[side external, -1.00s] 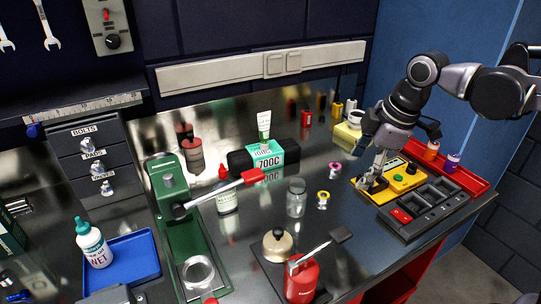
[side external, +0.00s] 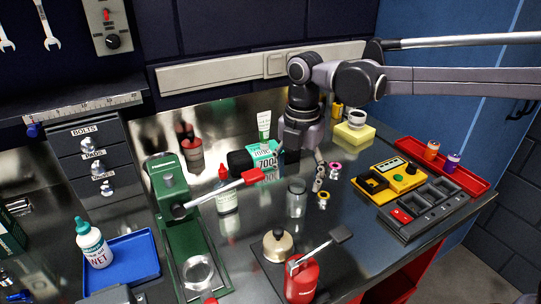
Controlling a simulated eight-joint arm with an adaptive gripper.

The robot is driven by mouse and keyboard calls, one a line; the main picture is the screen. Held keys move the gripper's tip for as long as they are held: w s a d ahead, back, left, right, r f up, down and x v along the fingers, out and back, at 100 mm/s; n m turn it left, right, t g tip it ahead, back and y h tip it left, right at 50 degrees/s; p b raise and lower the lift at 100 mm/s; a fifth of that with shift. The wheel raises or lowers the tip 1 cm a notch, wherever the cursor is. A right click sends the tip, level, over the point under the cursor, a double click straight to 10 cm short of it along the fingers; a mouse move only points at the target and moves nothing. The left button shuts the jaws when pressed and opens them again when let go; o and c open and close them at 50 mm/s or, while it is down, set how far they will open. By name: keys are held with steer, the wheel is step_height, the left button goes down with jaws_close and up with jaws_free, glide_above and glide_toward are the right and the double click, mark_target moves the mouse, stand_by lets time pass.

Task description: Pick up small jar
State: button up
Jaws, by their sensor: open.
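The small jar (side external: 296,199) is clear glass with a greyish lid and stands upright on the shiny metal bench, near the middle of the side external view. My gripper (side external: 319,178) is open and points down, just behind and to the right of the jar. Its fingers look apart from the jar. The exact gap between the fingers is hard to see at this size.
A black and teal 700C roll (side external: 262,157) is behind. A white-labelled bottle (side external: 226,196) and green press (side external: 185,230) stand left. A yellow device (side external: 403,181) sits right.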

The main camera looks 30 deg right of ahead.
mark_target(297, 196)
steer(key=shift+w+d+f, duration=0.1)
steer(key=shift+f, duration=3.3)
steer(key=c, duration=1.3)
